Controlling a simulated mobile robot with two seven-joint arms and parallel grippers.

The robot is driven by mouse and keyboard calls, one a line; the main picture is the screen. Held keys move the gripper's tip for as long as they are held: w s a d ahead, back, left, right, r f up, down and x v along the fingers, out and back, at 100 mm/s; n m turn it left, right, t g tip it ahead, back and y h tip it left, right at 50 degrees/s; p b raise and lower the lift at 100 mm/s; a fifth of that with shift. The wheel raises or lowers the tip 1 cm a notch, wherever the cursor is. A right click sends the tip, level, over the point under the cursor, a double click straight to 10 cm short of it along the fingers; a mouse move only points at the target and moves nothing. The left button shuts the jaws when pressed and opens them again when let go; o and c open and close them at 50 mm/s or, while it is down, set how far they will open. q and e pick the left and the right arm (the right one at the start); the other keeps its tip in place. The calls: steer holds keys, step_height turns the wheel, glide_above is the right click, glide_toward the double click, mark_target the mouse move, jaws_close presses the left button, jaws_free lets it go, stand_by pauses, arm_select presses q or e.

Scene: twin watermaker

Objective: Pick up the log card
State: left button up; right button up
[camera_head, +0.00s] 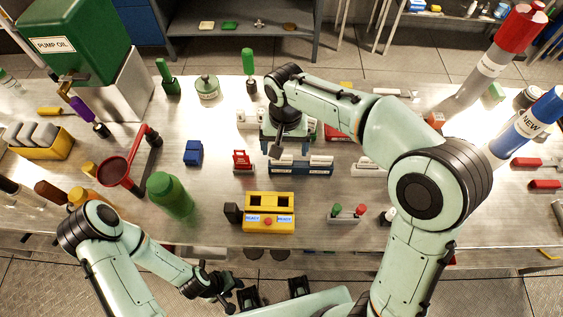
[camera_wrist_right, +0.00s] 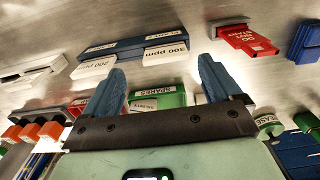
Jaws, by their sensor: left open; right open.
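I cannot tell for sure which thing is the log card; no label reading "log" is legible. A blue holder (camera_head: 301,168) with white labelled pieces lies below my right gripper (camera_head: 285,143) in the head view. In the right wrist view the holder (camera_wrist_right: 125,48) has pieces marked 200 ppm (camera_wrist_right: 94,67) and 300 ppm (camera_wrist_right: 166,54), beyond the fingertips. My right gripper (camera_wrist_right: 160,85) is open and empty, its blue fingers apart above the bench. My left gripper (camera_head: 226,290) is open, low at the bench's front edge, away from these pieces.
A red DO NOT START tag (camera_head: 242,160) and blue block (camera_head: 193,152) stand left of the holder. A yellow control box (camera_head: 269,214) is in front. A white block (camera_head: 368,168) lies right. A green SPARES box (camera_wrist_right: 157,97) shows between my right fingers.

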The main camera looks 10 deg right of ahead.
mark_target(282, 158)
steer(key=f, duration=0.5)
steer(key=shift+a, duration=0.4)
steer(key=c, duration=1.1)
steer(key=shift+r, duration=0.1)
